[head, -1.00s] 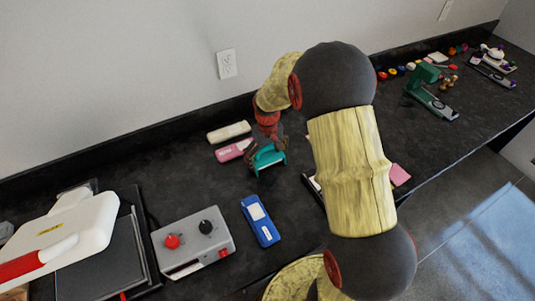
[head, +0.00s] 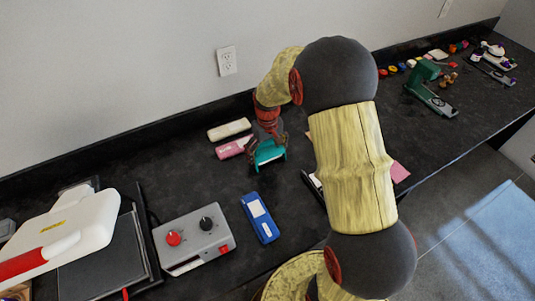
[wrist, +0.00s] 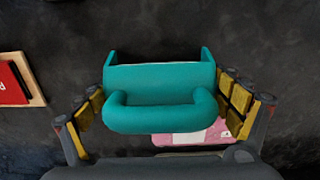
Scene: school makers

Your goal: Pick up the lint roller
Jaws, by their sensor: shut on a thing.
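The lint roller (head: 270,154) is a teal piece with a rounded loop handle, over the dark counter behind the blue device. It also fills the middle of the wrist view (wrist: 160,78), with its loop towards my palm. My gripper (head: 267,146) is shut on it, with one yellow-padded finger at each side. In the wrist view my gripper (wrist: 163,92) has the lint roller between its fingers. I cannot tell how far it is above the counter. Its underside is hidden.
A pink box (head: 234,147) and a cream block (head: 229,130) lie just left of the lint roller. A blue device (head: 260,217) and a grey control box (head: 193,241) are nearer.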

